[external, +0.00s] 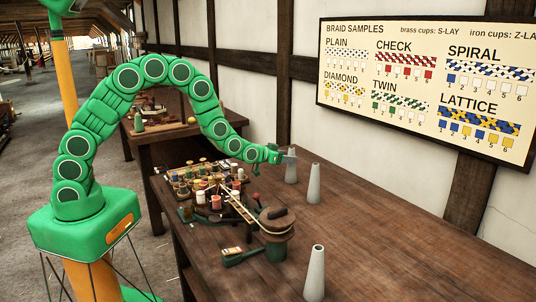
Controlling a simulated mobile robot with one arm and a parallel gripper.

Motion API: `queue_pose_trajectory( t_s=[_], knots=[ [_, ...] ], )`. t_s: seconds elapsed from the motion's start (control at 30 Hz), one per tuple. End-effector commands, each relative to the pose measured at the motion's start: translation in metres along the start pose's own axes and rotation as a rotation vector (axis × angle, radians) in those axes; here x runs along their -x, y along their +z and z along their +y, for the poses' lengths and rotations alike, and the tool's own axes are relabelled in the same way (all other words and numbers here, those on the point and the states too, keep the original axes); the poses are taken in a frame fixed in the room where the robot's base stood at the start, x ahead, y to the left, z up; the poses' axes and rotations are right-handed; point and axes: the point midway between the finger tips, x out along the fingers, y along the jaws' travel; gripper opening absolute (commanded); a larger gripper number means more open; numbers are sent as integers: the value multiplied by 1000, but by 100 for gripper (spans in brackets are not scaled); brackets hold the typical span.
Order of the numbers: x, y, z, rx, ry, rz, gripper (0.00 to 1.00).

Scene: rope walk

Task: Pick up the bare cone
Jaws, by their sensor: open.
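Three pale grey cones with no yarn visible on them stand upright on the brown wooden table (400,235). One cone (291,170) is at the back, near the wall. A second cone (314,188) is just right of it. A third cone (315,277) stands at the front. They look alike, so I cannot tell which one the task means. My gripper (287,157) is open at the end of the green arm, at the height of the back cone's top. It appears very near or overlapping that top; I cannot tell whether they touch.
A braiding setup with several colored bobbins (215,202) stands left of the cones. A round wooden-topped winder (277,222) is between it and the front cone. A small green tool (240,255) lies at the table's front-left. The table's right side is clear. A braid sample board (428,85) hangs on the wall.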

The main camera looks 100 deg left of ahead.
Motion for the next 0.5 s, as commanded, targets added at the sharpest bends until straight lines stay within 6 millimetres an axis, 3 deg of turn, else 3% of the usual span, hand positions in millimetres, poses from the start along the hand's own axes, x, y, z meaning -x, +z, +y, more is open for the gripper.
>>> queue_pose_trajectory(
  t_s=[0.5],
  knots=[
    [-47,-2,0,0,0,0,69]
  ],
)
